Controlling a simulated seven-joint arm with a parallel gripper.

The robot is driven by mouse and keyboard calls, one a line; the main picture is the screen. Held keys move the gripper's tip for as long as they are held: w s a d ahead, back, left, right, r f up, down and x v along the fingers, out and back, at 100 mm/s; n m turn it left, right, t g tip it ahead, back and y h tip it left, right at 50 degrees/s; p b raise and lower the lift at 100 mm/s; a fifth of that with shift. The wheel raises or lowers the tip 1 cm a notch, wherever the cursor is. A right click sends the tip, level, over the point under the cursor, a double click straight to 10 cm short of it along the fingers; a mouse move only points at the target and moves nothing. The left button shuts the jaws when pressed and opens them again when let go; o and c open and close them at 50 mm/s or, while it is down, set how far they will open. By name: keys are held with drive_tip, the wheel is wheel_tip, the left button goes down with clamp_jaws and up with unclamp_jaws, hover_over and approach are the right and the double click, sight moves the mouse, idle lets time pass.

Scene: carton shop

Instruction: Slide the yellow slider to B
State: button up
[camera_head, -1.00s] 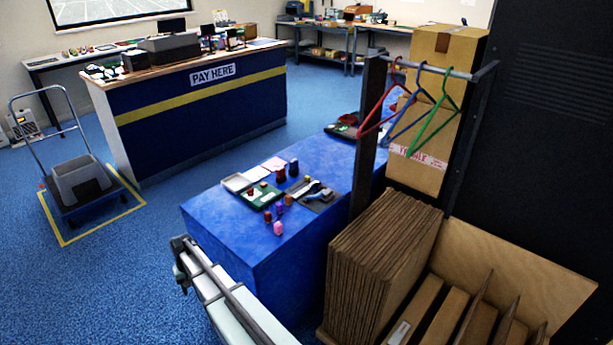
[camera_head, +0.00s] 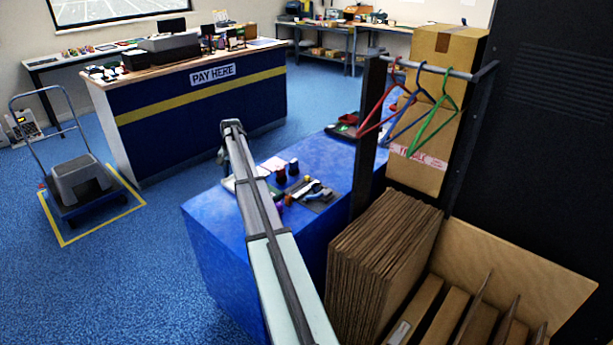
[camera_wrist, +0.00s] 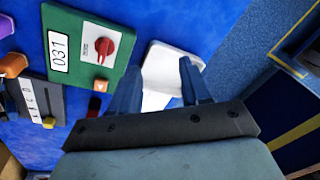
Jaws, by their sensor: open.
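The yellow slider (camera_wrist: 48,122) is a small knob on a dark grey board (camera_wrist: 53,98) at the left of the wrist view. White letter marks run along the board, too blurred to read surely, so I cannot tell which mark the slider stands at. The board also lies on the blue table in the head view (camera_head: 322,200). My gripper (camera_wrist: 160,80) is open and empty, with its two dark fingers apart above a white tray, to the right of the slider and clear of it. In the head view my arm hides part of the table.
A green panel (camera_wrist: 75,60) with a red knob (camera_wrist: 104,46) and the label 031 lies between my gripper and the slider board. The white tray (camera_wrist: 170,65) is under the fingers. Purple and orange pieces (camera_wrist: 14,65) stand at the left.

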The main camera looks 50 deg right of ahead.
drive_tip(key=s+d+r+m+g, duration=0.15)
drive_tip(key=s+d, duration=0.25)
drive_tip(key=d, duration=0.4)
drive_tip(key=s+d+r+m+t, duration=0.1)
drive_tip(key=s+d+r+m, duration=0.1)
drive_tip(key=s+d, duration=0.35)
drive_tip(key=m+g, duration=0.1)
drive_tip(key=m, duration=0.3)
approach(307, 177)
drive_tip(key=shift+n, duration=0.25)
drive_tip(key=f, duration=0.8)
drive_tip(key=shift+w+f, duration=0.25)
drive_tip(key=shift+f, duration=0.1)
clamp_jaws()
